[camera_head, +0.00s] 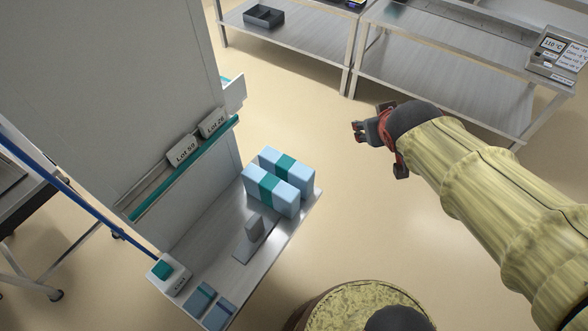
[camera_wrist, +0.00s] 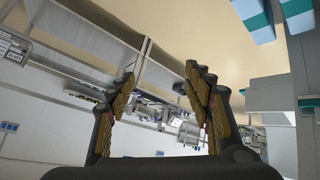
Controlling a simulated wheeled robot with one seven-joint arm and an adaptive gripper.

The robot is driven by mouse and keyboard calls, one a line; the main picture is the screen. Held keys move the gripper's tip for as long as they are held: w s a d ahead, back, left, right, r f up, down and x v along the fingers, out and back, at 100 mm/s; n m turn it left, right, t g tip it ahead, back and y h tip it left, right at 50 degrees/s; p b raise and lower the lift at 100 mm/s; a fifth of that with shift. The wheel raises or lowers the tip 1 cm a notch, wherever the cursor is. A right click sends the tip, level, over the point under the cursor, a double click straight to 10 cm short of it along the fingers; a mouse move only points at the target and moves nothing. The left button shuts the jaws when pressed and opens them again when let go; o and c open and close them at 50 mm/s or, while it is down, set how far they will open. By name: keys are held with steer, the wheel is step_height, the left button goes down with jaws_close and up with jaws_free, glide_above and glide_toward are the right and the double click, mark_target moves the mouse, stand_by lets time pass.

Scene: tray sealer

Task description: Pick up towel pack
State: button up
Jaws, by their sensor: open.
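Two light-blue towel packs with teal bands stand side by side on a metal shelf. In the head view the front pack (camera_head: 256,188) is nearer me and the rear pack (camera_head: 299,176) is behind it. My gripper (camera_head: 357,132) is open and empty over the floor, to the right of the packs and apart from them. In the wrist view my gripper (camera_wrist: 158,85) shows its two fingers spread, with nothing between them. Parts of light-blue packs (camera_wrist: 258,22) show at the upper right of the wrist view, cut off by the edge.
The shelf (camera_head: 222,258) also holds a grey block on a flat plate (camera_head: 254,228), a box with a teal button (camera_head: 168,274) and two small blue packets (camera_head: 200,298). A tall grey panel (camera_head: 110,90) rises behind it. Metal tables (camera_head: 440,85) stand at the back right.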

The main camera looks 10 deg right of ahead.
steer(key=w+a+f+n+t+y, duration=0.25)
steer(key=w+f, duration=0.25)
steer(key=w, duration=0.5)
steer(key=n+g+y, duration=0.4)
steer(key=n+y, duration=0.2)
steer(key=y, duration=0.3)
glide_above(289, 164)
steer(key=d, duration=0.1)
steer(key=shift+t, duration=0.25)
steer(key=f, duration=0.9)
steer(key=f+p, duration=0.1)
steer(key=f, duration=0.4)
steer(key=shift+s+d+f, duration=0.1)
steer(key=shift+s+f, duration=0.2)
step_height(289, 164, down, 8)
steer(key=b, duration=0.3)
steer(key=shift+r, duration=0.2)
steer(key=shift+b+x, duration=0.6)
steer(key=shift+x, duration=0.4)
steer(key=shift+b+x, duration=0.95)
steer(key=shift+x, duration=1.4)
steer(key=shift+w+a+f, duration=0.1)
steer(key=shift+w+a, duration=0.1)
steer(key=shift+a, duration=0.15)
